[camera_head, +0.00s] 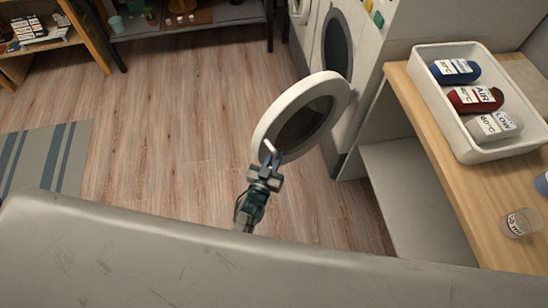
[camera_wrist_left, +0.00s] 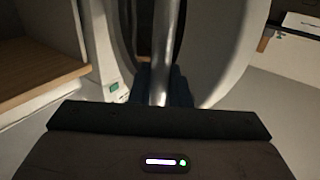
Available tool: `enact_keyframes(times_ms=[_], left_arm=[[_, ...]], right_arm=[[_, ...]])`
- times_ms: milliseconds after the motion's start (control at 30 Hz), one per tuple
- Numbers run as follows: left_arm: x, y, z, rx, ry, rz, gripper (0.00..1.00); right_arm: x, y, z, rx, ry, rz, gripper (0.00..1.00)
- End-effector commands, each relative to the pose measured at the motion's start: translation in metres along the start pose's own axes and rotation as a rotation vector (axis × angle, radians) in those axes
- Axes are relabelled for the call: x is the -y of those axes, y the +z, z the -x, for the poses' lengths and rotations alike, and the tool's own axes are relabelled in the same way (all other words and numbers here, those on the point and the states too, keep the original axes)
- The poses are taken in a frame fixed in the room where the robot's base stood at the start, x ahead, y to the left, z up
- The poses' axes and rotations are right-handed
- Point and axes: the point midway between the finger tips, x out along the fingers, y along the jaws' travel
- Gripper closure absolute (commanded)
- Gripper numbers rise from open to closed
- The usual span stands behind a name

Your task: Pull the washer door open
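The washer (camera_head: 366,48) is white and stands at the upper middle of the head view, with its dark round opening (camera_head: 337,46) uncovered. Its round washer door (camera_head: 262,128), a white ring around dark glass, stands swung out from the front, well open. My left gripper (camera_head: 270,160) is at the near edge of the door, at its metal handle. In the left wrist view the handle (camera_wrist_left: 162,45) is a bright bar running down between the dark fingers, which look closed around it. The door ring (camera_wrist_left: 218,60) shows behind. My right gripper is not in view.
A wooden counter (camera_head: 440,150) at the right holds a white tray (camera_head: 468,146) with several bottles, and a small cup (camera_head: 520,223). A striped rug (camera_head: 45,160) lies at the left. The wood floor (camera_head: 180,130) left of the door is clear.

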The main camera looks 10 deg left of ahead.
Motion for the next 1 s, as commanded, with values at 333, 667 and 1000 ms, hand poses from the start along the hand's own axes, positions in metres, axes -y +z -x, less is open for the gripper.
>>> enact_keyframes(times_ms=[333,667,1000], left_arm=[[0.000,-0.002,-0.001,-0.005,0.000,0.001,0.65],[0.000,0.000,0.030,-0.001,0.000,0.000,0.65],[-0.001,0.001,0.092,-0.002,0.000,0.000,0.65]], right_arm=[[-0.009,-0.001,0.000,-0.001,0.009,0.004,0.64],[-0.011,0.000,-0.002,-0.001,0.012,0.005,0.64],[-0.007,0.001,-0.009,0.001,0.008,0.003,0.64]])
